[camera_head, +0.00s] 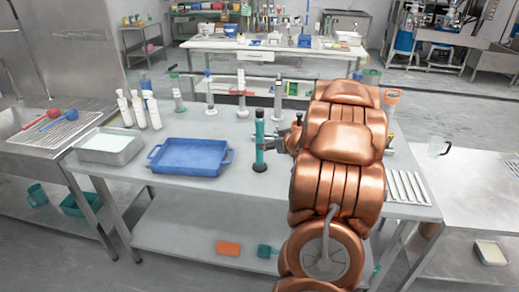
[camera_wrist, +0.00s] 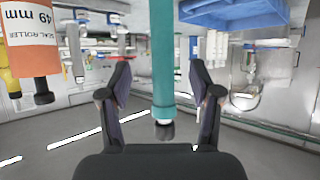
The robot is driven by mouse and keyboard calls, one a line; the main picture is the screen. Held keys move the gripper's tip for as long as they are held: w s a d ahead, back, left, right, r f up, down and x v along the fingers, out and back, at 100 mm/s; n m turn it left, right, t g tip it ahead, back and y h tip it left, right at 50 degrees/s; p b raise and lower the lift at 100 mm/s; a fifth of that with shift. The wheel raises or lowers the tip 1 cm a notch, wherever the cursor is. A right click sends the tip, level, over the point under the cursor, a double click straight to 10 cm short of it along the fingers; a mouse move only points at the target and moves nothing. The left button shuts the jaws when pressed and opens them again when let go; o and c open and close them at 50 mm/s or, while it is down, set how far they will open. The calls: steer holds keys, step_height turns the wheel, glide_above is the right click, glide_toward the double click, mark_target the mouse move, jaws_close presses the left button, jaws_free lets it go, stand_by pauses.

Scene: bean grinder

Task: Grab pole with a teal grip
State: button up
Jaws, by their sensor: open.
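The pole with a teal grip (camera_head: 259,143) stands upright on the grey table, with a dark foot at its base. In the wrist view the teal grip (camera_wrist: 162,45) hangs down the middle of the picture and ends in a black tip. My gripper (camera_head: 281,142) is just to the right of the pole in the head view. In the wrist view its two fingers (camera_wrist: 160,82) are spread, one on each side of the pole, with gaps on both sides. The gripper is open and holds nothing.
A blue tray (camera_head: 190,171) lies left of the pole. A white-filled metal pan (camera_head: 108,149) and white bottles (camera_head: 138,110) are farther left. Several stands (camera_head: 241,95) line the table's back. An orange cylinder marked 49 mm (camera_wrist: 28,42) is at the wrist view's upper left.

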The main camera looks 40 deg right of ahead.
steer(key=a+x, duration=0.1)
steer(key=x, duration=0.6)
steer(key=shift+w+d+f+p, duration=0.2)
steer(key=shift+w+d+p, duration=0.1)
steer(key=shift+w+d, duration=0.05)
jaws_close()
stand_by(0.5)
